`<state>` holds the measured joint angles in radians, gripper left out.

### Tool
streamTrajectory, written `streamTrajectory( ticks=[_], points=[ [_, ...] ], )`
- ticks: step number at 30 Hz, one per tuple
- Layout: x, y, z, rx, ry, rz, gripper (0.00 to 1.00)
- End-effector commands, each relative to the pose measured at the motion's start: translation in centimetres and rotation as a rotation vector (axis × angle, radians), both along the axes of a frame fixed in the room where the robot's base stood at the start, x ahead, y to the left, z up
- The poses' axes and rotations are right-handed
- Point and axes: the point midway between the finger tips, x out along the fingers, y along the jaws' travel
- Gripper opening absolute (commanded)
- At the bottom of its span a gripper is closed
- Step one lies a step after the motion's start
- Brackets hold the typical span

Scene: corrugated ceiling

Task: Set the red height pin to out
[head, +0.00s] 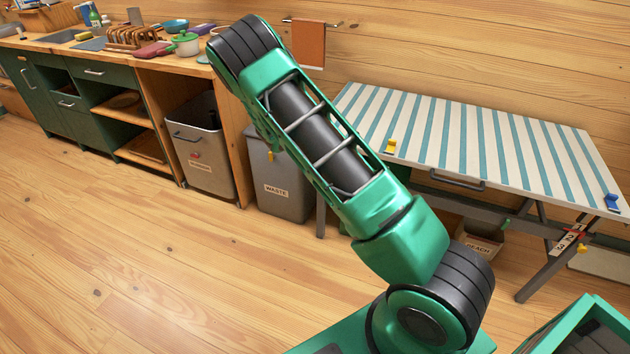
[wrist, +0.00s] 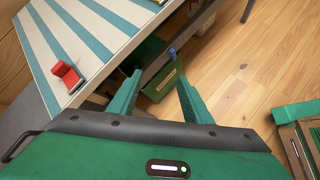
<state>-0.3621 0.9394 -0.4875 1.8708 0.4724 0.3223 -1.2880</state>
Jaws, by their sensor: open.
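I cannot make out the red height pin for certain in either view. In the head view a small red mark (head: 574,231) shows by the numbered 1-2-3 plate on the right leg of the striped table (head: 470,135), with a yellow knob (head: 583,249) just below. In the wrist view a blue knob (wrist: 172,53) sits on the grey table frame, beyond my gripper (wrist: 159,82). A red clamp-like piece (wrist: 68,76) is on the tabletop edge, left of my gripper. My gripper is open, with nothing between its fingers; it is out of the head view.
A yellow piece (head: 390,146) and a blue piece (head: 612,202) are on the tabletop. A grey waste bin (head: 283,190) stands left of the table. The wooden floor (head: 130,240) at left is clear.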

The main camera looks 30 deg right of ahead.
Motion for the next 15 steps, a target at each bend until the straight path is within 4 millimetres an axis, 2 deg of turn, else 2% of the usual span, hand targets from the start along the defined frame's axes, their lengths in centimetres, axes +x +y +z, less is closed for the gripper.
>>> streamTrajectory(
  ticks=[1, 9, 15],
  points=[
    [1.1, 0.4, -1.6, -0.04, 0.037, 0.065, 0.45],
    [6.7, 3.2, -8.8, -0.255, 0.235, 0.431, 0.45],
    [9.5, 5.8, -13.8, -0.411, 0.372, 0.672, 0.45]
  ],
)
